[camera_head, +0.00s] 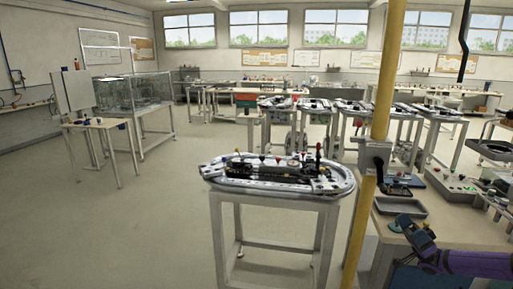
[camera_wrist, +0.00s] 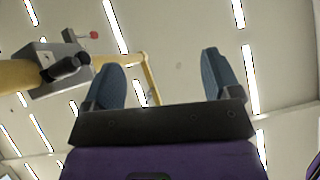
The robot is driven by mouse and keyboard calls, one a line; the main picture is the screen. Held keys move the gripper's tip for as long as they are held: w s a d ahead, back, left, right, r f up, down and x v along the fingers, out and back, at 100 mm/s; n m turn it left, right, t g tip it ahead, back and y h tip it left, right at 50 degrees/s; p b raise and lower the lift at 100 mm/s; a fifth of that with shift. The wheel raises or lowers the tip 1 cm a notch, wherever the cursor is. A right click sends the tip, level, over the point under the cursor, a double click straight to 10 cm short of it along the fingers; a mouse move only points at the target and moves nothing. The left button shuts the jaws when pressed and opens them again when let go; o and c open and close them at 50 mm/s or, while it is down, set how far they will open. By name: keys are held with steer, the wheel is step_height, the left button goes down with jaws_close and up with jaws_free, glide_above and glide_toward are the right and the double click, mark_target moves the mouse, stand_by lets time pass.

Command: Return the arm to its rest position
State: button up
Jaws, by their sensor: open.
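My gripper shows in the wrist view (camera_wrist: 160,80) with its two blue-grey fingers wide apart and nothing between them. The wrist camera looks up toward the ceiling and its light strips. In the head view my purple arm comes in from the lower right, and my gripper (camera_head: 415,225) is beside the yellow post, above or in front of the right-hand workbench. Whether it touches the bench cannot be told.
A yellow post (camera_head: 372,150) stands close by; it also shows in the wrist view (camera_wrist: 18,75) with a grey device (camera_wrist: 65,65). An oval ring track (camera_head: 225,180) on a white stand is ahead. A grey tray (camera_head: 400,206) sits on the bench.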

steer(key=s+a+r+m+g+h, duration=0.2)
steer(key=a+r+g+h, duration=0.3)
steer(key=a, duration=0.4)
steer(key=s+a+r+m+g+h, duration=0.1)
steer(key=a+r+m+g+h, duration=0.15)
steer(key=a+g+h, duration=0.4)
steer(key=s+a+r+m+t+h, duration=0.2)
steer(key=s+r+m+t+h, duration=0.1)
steer(key=s+r, duration=0.4)
steer(key=s+a+r+m+t+h, duration=0.3)
steer(key=s+r+t+h, duration=0.2)
steer(key=s+r+h, duration=0.3)
steer(key=s+a+r+m+t+h, duration=0.2)
steer(key=s+r+m+t+h, duration=0.2)
steer(key=s+r, duration=0.3)
steer(key=s+h, duration=0.1)
steer(key=s, duration=0.1)
steer(key=shift+s+a+r, duration=0.25)
steer(key=shift+s+a, duration=0.05)
steer(key=shift+s, duration=0.1)
steer(key=shift+c, duration=0.2)
